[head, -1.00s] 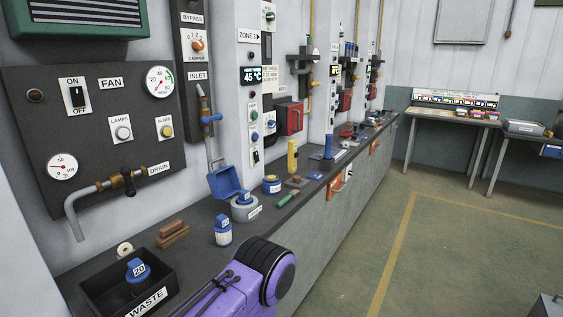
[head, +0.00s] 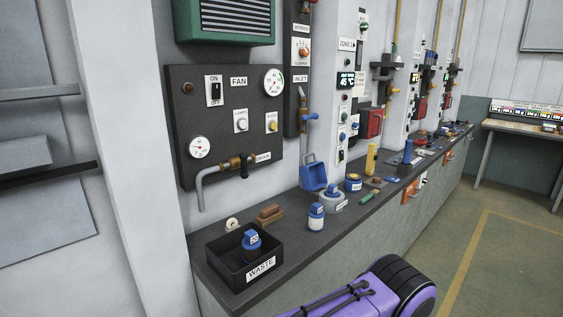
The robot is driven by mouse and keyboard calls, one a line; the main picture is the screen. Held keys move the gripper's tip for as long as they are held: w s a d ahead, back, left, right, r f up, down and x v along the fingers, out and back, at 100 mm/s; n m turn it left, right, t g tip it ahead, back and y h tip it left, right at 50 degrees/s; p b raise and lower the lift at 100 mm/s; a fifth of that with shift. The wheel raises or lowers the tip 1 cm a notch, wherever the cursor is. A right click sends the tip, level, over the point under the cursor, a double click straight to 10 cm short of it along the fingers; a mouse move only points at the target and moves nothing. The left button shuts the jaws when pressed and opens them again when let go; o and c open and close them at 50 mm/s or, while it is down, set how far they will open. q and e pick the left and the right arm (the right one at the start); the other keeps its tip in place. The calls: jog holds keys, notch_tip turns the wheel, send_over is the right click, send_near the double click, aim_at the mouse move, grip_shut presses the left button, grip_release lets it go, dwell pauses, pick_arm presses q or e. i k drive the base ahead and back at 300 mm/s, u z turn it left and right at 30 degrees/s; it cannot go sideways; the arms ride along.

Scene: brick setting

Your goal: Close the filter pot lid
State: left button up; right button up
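The filter pot (head: 331,203) is a grey round pot with a label, standing on the dark bench below the inlet pipe. Its blue lid (head: 314,174) stands open, tilted up at the pot's back left. A blue-topped cartridge (head: 333,189) shows in the pot's mouth. Neither of my grippers is in view. A purple arm part with a black joint shows at the bottom, below the bench edge.
A black waste box (head: 262,270) holds a blue-capped cartridge (head: 251,241). A blue-and-white cartridge (head: 316,217) stands in front of the pot. Brown blocks (head: 269,213) and a blue-lidded jar (head: 353,183) are nearby. The fan panel (head: 225,125) is behind.

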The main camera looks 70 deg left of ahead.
aim_at(313, 175)
jog(key=k, duration=0.35)
jog(key=u, duration=0.9)
